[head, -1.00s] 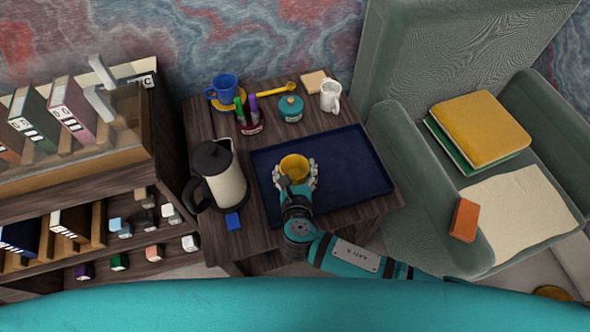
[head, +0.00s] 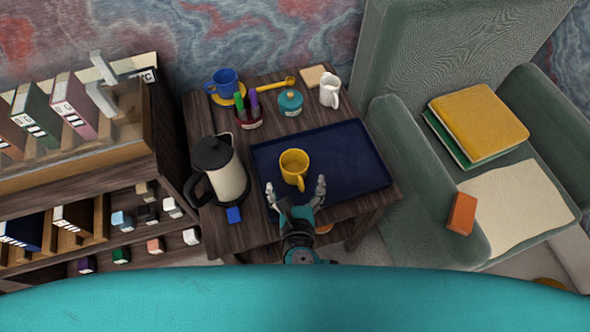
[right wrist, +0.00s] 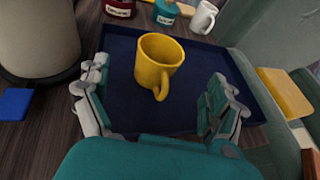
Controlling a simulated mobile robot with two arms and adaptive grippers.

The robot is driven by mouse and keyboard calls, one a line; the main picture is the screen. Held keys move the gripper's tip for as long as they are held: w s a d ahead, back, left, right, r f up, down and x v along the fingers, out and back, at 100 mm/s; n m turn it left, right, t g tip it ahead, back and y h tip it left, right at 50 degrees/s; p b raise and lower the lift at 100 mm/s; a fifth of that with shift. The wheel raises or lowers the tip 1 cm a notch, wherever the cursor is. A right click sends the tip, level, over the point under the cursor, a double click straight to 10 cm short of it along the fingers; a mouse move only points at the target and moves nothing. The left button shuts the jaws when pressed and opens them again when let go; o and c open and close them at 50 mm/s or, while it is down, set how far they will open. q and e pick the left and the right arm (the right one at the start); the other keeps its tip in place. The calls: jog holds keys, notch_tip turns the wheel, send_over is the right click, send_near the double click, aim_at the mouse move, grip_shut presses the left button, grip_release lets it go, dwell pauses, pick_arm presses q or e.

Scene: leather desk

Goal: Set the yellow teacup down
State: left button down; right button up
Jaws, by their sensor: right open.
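The yellow teacup (head: 293,165) stands upright on the dark blue tray (head: 345,160), in its left half, with its handle toward me. My right gripper (head: 297,196) is open on the near side of the cup, fingers spread wide and apart from it. In the right wrist view the cup (right wrist: 160,62) stands beyond and between the open fingers (right wrist: 160,105), and the tray (right wrist: 118,45) shows around it. My left gripper is not in view.
A kettle (head: 228,172) and a blue block (head: 233,215) are left of the tray. Behind it are a blue cup (head: 224,86), a pen holder (head: 248,121), a teal pot (head: 290,103) and a white jug (head: 329,91). The tray's right half is clear.

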jog(key=shift+v, duration=1.75)
